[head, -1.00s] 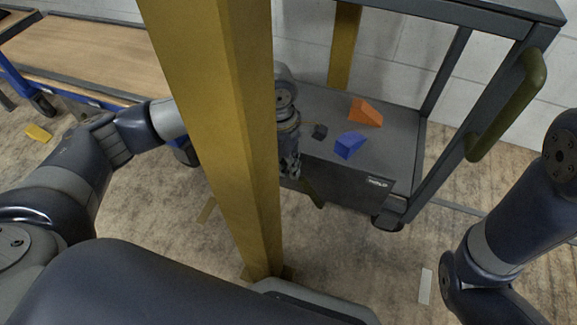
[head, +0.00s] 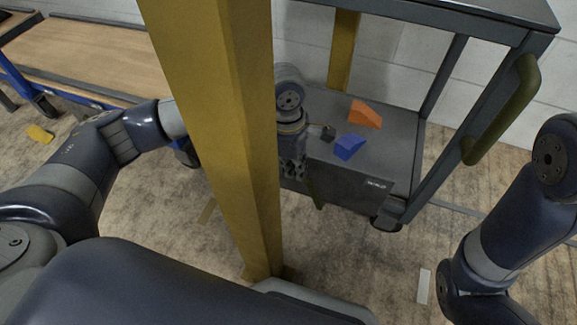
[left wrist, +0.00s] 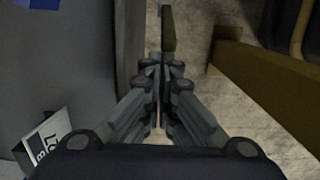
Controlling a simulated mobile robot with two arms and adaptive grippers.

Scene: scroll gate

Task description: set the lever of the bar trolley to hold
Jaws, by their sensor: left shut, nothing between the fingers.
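The grey bar trolley (head: 340,180) stands beyond the yellow post, with a label reading HOLD (head: 377,184) on its lower front. A thin olive lever (head: 318,196) hangs at the trolley's front edge, left of that label. It also shows in the left wrist view (left wrist: 168,30), beyond my fingertips. My left gripper (head: 293,172) points down beside the trolley's front, partly hidden by the post. In the left wrist view (left wrist: 163,72) its fingers are closed together and empty, close to the lever; contact cannot be told. My right gripper is out of view.
The yellow post (head: 225,130) stands close in front of me, right of my left forearm. Orange (head: 365,113) and blue (head: 349,147) wedges and a small dark block (head: 327,133) lie on the trolley's shelf. An olive handle (head: 503,110) is at its right. A wooden-topped bench (head: 90,55) stands left.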

